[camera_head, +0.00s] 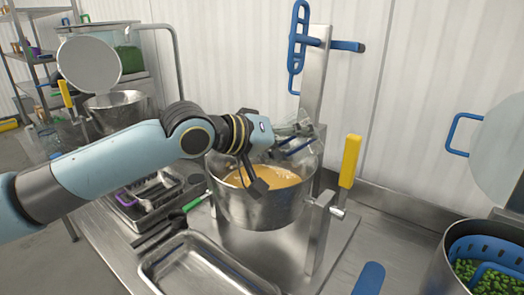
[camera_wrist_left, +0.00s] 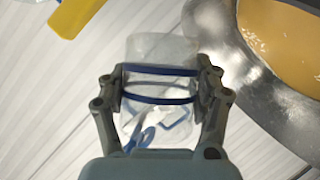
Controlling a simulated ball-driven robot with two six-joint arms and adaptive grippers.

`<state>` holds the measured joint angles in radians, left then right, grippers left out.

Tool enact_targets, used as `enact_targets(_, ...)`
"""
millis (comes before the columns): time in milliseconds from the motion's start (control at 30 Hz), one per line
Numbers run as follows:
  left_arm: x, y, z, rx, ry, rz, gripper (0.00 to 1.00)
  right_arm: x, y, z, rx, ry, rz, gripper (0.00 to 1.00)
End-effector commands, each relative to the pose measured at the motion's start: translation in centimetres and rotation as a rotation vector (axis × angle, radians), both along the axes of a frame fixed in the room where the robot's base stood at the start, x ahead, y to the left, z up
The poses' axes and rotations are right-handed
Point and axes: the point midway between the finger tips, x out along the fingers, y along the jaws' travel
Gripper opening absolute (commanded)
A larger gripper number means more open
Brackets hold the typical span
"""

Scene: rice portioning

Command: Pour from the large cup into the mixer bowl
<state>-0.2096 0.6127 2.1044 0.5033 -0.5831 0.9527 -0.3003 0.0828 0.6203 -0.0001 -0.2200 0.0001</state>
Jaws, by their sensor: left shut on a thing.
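The mixer bowl (camera_head: 262,207) is a metal bowl in the middle of the head view, with tan-orange contents (camera_head: 279,178) inside. My left gripper (camera_head: 283,158) is over the bowl, its arm coming in from the left. It is shut on a clear cup with blue bands, the large cup (camera_wrist_left: 160,52). In the left wrist view the gripper (camera_wrist_left: 160,88) has one finger on each side of the cup. The cup looks tilted and mostly empty, but its contents are hard to make out. The bowl's rim (camera_wrist_left: 232,48) is beside it. My right gripper is not in view.
A yellow handle (camera_head: 349,161) stands right of the bowl. An empty metal tray (camera_head: 165,262) is at the front, with a green-handled utensil (camera_head: 193,204) behind it. A pot with a blue strainer (camera_head: 480,246) and green contents is at the right. The wall is close behind.

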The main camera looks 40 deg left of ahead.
Motion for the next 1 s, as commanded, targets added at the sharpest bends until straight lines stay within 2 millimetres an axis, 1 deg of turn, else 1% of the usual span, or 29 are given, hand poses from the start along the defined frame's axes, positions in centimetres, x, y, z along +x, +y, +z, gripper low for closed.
enact_targets(67,0.1,-0.4,0.5,0.093,0.006,0.0,0.21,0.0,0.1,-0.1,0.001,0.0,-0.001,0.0)
enact_targets(233,0.2,-1.8,-0.7,0.246,0.029,0.001,0.21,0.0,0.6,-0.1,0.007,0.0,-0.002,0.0)
enact_targets(300,0.3,-2.3,-0.1,0.326,0.035,0.0,0.21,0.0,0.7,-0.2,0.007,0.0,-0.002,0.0)
enact_targets(367,0.4,-2.7,0.1,0.387,0.044,-0.001,0.21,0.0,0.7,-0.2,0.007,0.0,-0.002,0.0)
enact_targets(800,0.5,-3.7,6.8,0.569,0.063,-0.006,0.21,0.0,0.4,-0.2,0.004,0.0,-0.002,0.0)
enact_targets(1000,0.5,-4.3,8.1,0.685,0.08,-0.007,0.21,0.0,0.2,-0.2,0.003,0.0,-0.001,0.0)
